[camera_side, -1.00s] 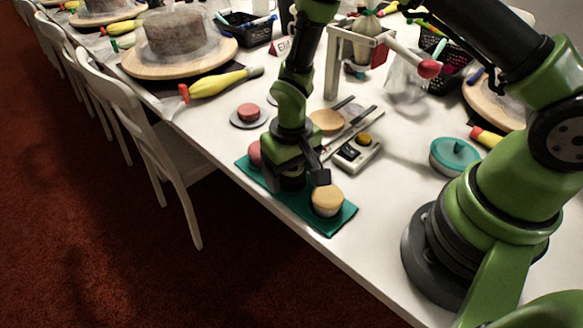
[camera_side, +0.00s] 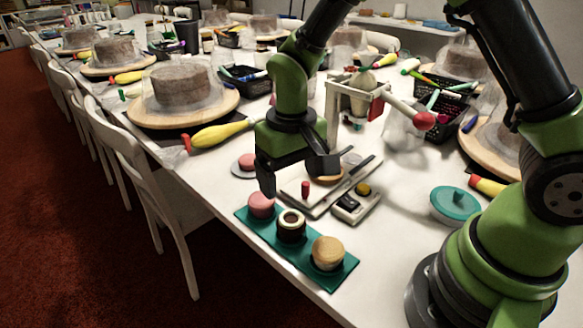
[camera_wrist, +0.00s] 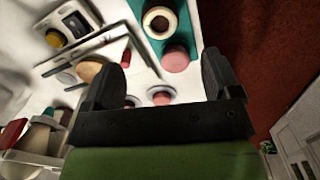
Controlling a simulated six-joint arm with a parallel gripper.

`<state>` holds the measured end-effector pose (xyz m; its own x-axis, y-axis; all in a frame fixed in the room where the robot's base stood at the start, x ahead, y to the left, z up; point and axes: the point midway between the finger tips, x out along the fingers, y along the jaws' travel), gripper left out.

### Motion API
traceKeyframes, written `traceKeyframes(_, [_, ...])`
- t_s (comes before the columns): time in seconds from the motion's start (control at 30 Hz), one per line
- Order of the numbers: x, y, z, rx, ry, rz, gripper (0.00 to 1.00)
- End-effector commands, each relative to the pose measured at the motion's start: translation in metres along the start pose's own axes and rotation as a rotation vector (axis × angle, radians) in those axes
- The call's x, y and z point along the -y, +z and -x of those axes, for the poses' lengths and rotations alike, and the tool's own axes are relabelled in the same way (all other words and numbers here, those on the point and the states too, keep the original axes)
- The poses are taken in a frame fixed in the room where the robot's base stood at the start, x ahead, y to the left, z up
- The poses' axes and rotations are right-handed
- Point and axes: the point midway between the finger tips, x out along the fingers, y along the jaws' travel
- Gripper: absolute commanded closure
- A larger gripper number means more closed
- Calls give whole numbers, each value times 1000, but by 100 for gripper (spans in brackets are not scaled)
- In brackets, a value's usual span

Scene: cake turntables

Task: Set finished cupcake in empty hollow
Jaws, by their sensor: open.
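A teal tray (camera_side: 272,231) lies near the table's front edge and holds three cupcakes in a row. A pink-topped cupcake (camera_side: 261,204) is at its far end. A dark cupcake with a cream ring and dark centre (camera_side: 291,223) stands upright in the middle. A tan-topped cupcake (camera_side: 327,252) is at the near end. No empty hollow shows. My gripper (camera_side: 296,174) is open and empty, above and apart from the tray. The wrist view shows its spread fingers (camera_wrist: 163,75), with the cream-ringed cupcake (camera_wrist: 160,20) and pink cupcake (camera_wrist: 175,57) beyond them.
A board with a red peg (camera_side: 305,189) and a small switch box (camera_side: 354,203) lie behind the tray. A pink piece (camera_side: 247,161) sits on a plate. A white frame with a red-tipped lever (camera_side: 424,121) and a teal lidded pot (camera_side: 455,203) stand at right.

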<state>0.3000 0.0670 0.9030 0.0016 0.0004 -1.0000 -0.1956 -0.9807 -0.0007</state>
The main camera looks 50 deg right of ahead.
Motion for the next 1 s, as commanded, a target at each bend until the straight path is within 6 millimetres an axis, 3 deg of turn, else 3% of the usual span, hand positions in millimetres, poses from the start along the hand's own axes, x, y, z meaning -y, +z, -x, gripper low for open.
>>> traceKeyframes(0.27, [-1, 0, 15, -7, -5, -3, 17])
traceKeyframes(0.37, [-5, 3, 33, -38, -26, -15, 17])
traceKeyframes(0.47, [-13, 11, 66, -99, -68, -40, 17])
traceKeyframes(0.7, [-41, 59, 144, -282, -189, -102, 17])
traceKeyframes(0.83, [-55, 92, 169, -385, -250, -127, 17])
traceKeyframes(1.0, [-65, 127, 182, -494, -308, -146, 17])
